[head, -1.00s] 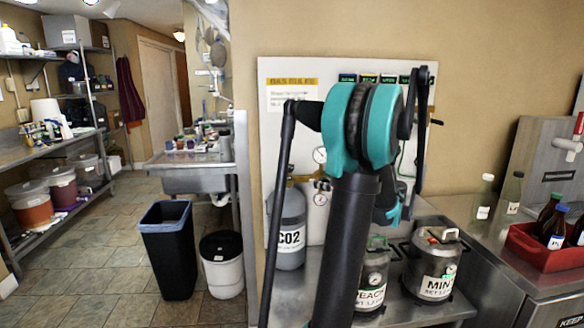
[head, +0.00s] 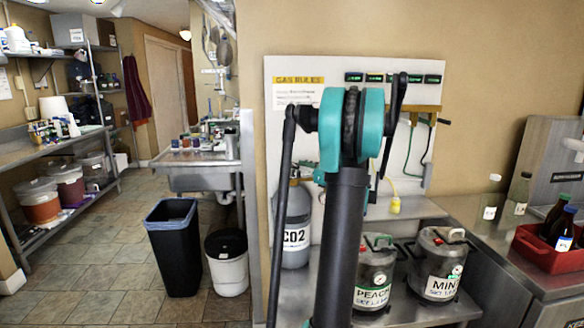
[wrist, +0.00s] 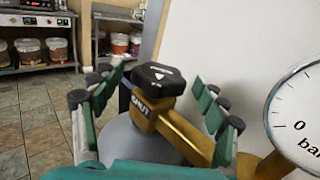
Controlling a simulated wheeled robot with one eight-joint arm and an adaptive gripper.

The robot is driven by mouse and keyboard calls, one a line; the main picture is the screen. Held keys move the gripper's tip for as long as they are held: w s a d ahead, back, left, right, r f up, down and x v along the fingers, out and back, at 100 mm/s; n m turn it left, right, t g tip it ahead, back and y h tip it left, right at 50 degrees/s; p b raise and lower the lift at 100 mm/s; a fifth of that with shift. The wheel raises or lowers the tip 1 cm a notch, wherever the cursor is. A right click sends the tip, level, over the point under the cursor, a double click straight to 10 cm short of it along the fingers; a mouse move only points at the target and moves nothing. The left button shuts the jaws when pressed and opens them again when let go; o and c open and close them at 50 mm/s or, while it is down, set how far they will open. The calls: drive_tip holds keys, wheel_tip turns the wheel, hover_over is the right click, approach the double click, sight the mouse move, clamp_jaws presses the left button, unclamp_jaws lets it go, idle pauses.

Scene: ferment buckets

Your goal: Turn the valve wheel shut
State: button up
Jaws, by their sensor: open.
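The valve wheel (wrist: 158,76) is a black, many-sided knob with a white arrow mark. It sits on a brass valve body (wrist: 185,135) whose label partly reads "HUT". Below is the grey shoulder of the CO2 cylinder (wrist: 120,140), which stands upright left of my arm in the head view (head: 294,222). My gripper (wrist: 158,86) is open, with one teal-and-black finger to the left of the wheel and one to the right. Gaps show between the fingers and the wheel. In the head view my arm hides the wheel and the fingertips.
A pressure gauge (wrist: 300,122) is close to the right finger. A white gas board (head: 290,130) is behind the cylinder. PEACH (head: 374,278) and MINT (head: 440,270) kegs stand to the right on the steel surface. A black bin (head: 172,245) stands on the floor left.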

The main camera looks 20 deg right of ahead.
drive_tip(key=shift+x, duration=1.15)
drive_tip(key=shift+c, duration=0.6)
drive_tip(key=c, duration=1)
drive_tip(key=shift+c, duration=0.2)
drive_tip(key=shift+a+m+h, duration=0.1)
drive_tip(key=shift+m+h, duration=0.2)
drive_tip(key=shift+h, duration=0.1)
drive_tip(key=m+t+h, duration=0.2)
drive_tip(key=m+h, duration=0.1)
drive_tip(key=h, duration=0.1)
drive_tip(key=shift+a, duration=0.1)
drive_tip(key=shift+m+h, duration=0.95)
drive_tip(key=shift+h, duration=0.65)
drive_tip(key=shift+m+h, duration=0.95)
drive_tip(key=shift+h, duration=0.65)
